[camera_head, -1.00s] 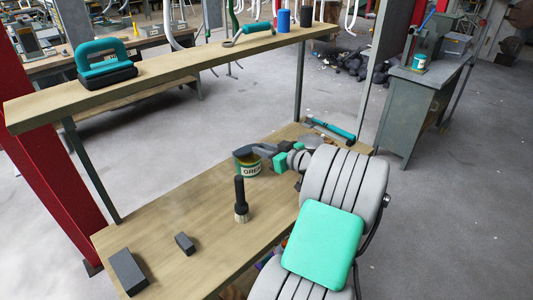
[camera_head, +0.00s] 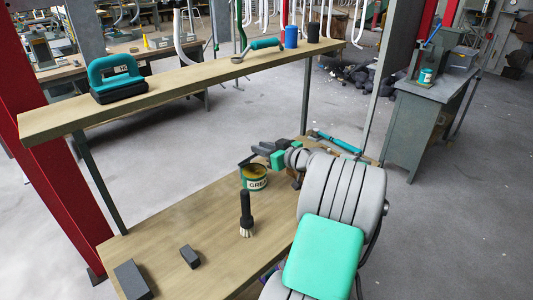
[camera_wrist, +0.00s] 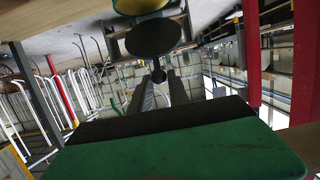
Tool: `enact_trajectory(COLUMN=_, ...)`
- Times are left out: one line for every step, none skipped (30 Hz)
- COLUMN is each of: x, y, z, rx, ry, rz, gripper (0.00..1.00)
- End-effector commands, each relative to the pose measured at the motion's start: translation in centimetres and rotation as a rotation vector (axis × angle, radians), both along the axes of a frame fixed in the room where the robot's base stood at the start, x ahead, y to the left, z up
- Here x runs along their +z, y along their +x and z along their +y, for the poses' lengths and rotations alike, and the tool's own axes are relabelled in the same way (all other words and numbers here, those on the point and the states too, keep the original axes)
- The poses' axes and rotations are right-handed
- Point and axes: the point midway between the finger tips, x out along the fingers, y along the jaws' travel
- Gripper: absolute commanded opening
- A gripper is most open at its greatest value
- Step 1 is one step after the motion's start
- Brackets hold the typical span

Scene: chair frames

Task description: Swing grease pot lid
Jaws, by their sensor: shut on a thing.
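The grease pot (camera_head: 255,183), a small can with a green and white label, stands on the lower wooden bench. Its top is uncovered and yellow shows inside; a yellow part also shows at the top of the wrist view (camera_wrist: 138,5). The lid (camera_wrist: 153,38) is a dark round disc tilted up beside the pot's mouth; it also shows as a thin dark shape in the head view (camera_head: 246,160). My gripper (camera_wrist: 159,80) is shut on the small dark knob of the lid, its two fingers on either side. In the head view my gripper (camera_head: 262,150) is just above and right of the pot.
Two dark blocks (camera_head: 190,256) (camera_head: 132,280) lie at the near left. An upper shelf (camera_head: 200,78) with several items runs behind. A teal-handled tool (camera_head: 338,143) lies at the bench's far end.

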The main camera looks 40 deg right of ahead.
Motion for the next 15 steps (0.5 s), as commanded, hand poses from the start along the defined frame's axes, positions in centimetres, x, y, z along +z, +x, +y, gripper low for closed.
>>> enact_trajectory(x=0.3, y=0.1, z=0.0, rx=0.0, ry=-0.003, rz=-0.003, gripper=0.0)
enact_trajectory(x=0.3, y=0.2, z=0.0, rx=0.0, ry=-0.003, rz=-0.003, gripper=0.0)
enact_trajectory(x=0.3, y=0.2, z=0.0, rx=0.0, ry=-0.002, rz=-0.003, gripper=0.0)
enact_trajectory(x=0.3, y=0.1, z=0.0, rx=0.0, ry=-0.002, rz=-0.003, gripper=0.0)
enact_trajectory(x=0.3, y=0.1, z=0.0, rx=0.0, ry=-0.002, rz=-0.003, gripper=0.0)
enact_trajectory(x=0.3, y=0.1, z=0.0, rx=0.0, ry=-0.002, rz=-0.003, gripper=0.0)
enact_trajectory(x=0.3, y=0.1, z=0.0, rx=0.0, ry=-0.002, rz=-0.003, gripper=0.0)
enact_trajectory(x=0.3, y=0.1, z=0.0, rx=0.0, ry=-0.002, rz=-0.003, gripper=0.0)
enact_trajectory(x=0.3, y=0.2, z=0.0, rx=0.0, ry=-0.002, rz=-0.003, gripper=0.0)
enact_trajectory(x=0.3, y=0.2, z=0.0, rx=0.0, ry=-0.003, rz=-0.003, gripper=0.0)
enact_trajectory(x=0.4, y=0.3, z=0.0, rx=0.0, ry=-0.003, rz=-0.003, gripper=0.0)
enact_trajectory(x=0.5, y=0.6, z=0.0, rx=0.001, ry=-0.004, rz=-0.004, gripper=0.0)
enact_trajectory(x=0.6, y=0.7, z=0.0, rx=0.001, ry=-0.003, rz=-0.004, gripper=0.0)
enact_trajectory(x=0.7, y=1.0, z=0.0, rx=0.001, ry=-0.003, rz=-0.004, gripper=0.0)
enact_trajectory(x=0.9, y=1.3, z=0.1, rx=0.001, ry=-0.002, rz=-0.003, gripper=0.0)
